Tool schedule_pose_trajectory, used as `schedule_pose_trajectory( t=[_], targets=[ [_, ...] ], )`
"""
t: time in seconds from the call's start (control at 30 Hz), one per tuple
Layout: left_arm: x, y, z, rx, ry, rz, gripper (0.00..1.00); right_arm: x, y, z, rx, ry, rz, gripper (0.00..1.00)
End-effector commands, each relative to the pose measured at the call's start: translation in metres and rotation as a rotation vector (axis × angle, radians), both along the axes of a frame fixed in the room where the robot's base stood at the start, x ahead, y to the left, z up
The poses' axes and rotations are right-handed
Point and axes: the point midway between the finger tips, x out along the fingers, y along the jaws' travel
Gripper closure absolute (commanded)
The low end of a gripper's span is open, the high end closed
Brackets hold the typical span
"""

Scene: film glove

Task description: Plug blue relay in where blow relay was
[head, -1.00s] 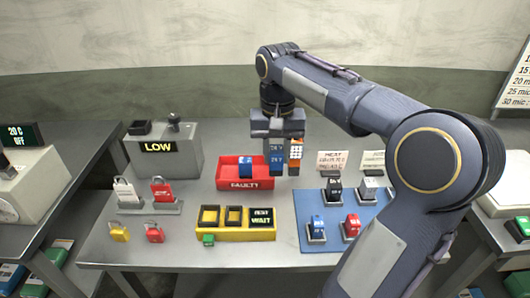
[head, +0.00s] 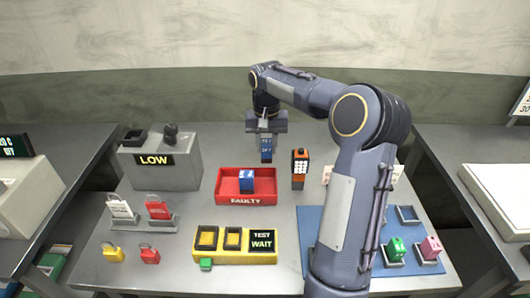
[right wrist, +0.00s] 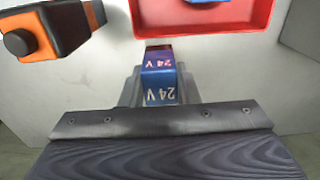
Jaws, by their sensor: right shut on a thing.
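My right gripper (head: 266,138) is shut on a blue relay (head: 266,152), held upright above the table behind the red FAULTY tray. The relay's "24 V" marking shows in the right wrist view (right wrist: 159,84). Another blue relay (head: 247,181) sits in the red FAULTY tray (head: 226,190). On the blue mat (head: 312,225) at the right, an empty-looking socket (head: 408,215) stands behind a green relay (head: 396,250) and a pink relay (head: 431,247) in sockets. My right arm hides the mat's middle. My left gripper is not in view.
An orange meter (head: 299,168) stands right of the red tray. A yellow tester (head: 215,257) reads "TEST WAIT". A grey box (head: 165,175) reads "LOW". Table between padlocks and tray is clear.

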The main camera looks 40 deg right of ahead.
Motion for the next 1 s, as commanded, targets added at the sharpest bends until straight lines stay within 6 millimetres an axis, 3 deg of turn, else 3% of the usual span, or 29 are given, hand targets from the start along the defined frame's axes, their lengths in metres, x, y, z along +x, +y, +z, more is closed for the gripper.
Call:
schedule_pose_trajectory(
  t=[0.27, 0.5, 0.87, 0.9, 1.0],
  targets=[
    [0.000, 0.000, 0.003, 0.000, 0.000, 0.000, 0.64, 0.013, -0.006, -0.017, 0.000, 0.000, -0.001, 0.95],
    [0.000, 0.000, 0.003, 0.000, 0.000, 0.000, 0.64, 0.015, -0.007, -0.049, 0.001, 0.001, -0.001, 0.95],
    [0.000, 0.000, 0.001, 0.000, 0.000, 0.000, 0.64, 0.016, -0.007, -0.054, 0.000, -0.001, 0.000, 0.95],
    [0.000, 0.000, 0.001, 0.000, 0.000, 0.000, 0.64, 0.015, -0.007, -0.055, 0.000, -0.001, -0.001, 0.70],
    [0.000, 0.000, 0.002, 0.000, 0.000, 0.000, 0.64, 0.015, -0.007, -0.054, 0.000, -0.001, -0.001, 0.57]
  ],
)
